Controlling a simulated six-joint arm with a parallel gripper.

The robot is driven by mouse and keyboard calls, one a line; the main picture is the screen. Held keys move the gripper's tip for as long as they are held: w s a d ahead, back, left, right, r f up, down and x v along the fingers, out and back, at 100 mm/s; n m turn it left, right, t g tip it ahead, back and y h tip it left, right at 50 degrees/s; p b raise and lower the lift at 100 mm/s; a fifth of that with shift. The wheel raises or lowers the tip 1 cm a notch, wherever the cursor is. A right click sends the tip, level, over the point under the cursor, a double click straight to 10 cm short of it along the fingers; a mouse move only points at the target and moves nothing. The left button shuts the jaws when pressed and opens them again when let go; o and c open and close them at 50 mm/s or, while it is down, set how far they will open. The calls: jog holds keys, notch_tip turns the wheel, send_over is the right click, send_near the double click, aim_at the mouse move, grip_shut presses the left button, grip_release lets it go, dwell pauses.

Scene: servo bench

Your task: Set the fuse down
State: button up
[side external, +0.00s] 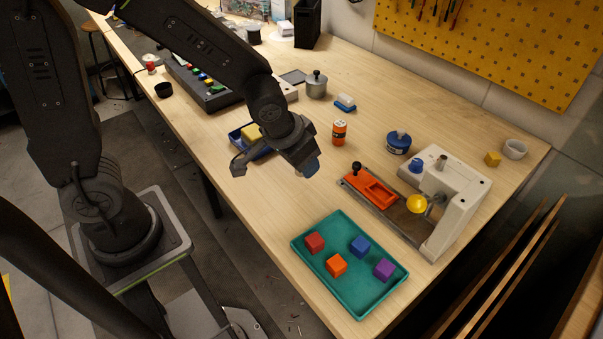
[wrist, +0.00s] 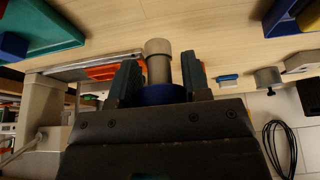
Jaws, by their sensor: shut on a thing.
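The fuse (wrist: 158,62) shows in the wrist view as a grey cylinder with a wider pale cap. A dark blue round part (wrist: 163,93) sits at its lower end, close to my gripper's body. My gripper (wrist: 160,75) has one dark finger on each side of the fuse and is shut on it. In the side view my gripper (side external: 308,165) hangs above the bench, between the blue bin and the orange fixture. A blue patch shows at its end; I cannot tell whether it is finger or fuse. The fuse is otherwise hidden there.
A teal tray (side external: 362,306) with several coloured cubes lies near the front edge. A white machine (side external: 455,190) stands behind an orange fixture (side external: 370,187). An orange canister (side external: 339,132), a blue-lidded round tin (side external: 398,142) and a blue bin (side external: 262,153) are nearby. Bare wood lies between them.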

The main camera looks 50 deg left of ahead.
jog(key=shift+f, duration=2.05)
jog(key=shift+f, duration=0.15)
jog(key=o, duration=0.9)
jog(key=shift+o, duration=0.2)
jog(key=s+a+r, duration=0.2)
jog(key=s+r, duration=0.4)
jog(key=r, duration=0.3)
jog(key=s+a+r+t, duration=0.1)
jog(key=s+a+r, duration=0.2)
jog(key=s+r, duration=0.4)
notch_tip(320, 180, up, 3)
jog(key=shift+f, duration=0.2)
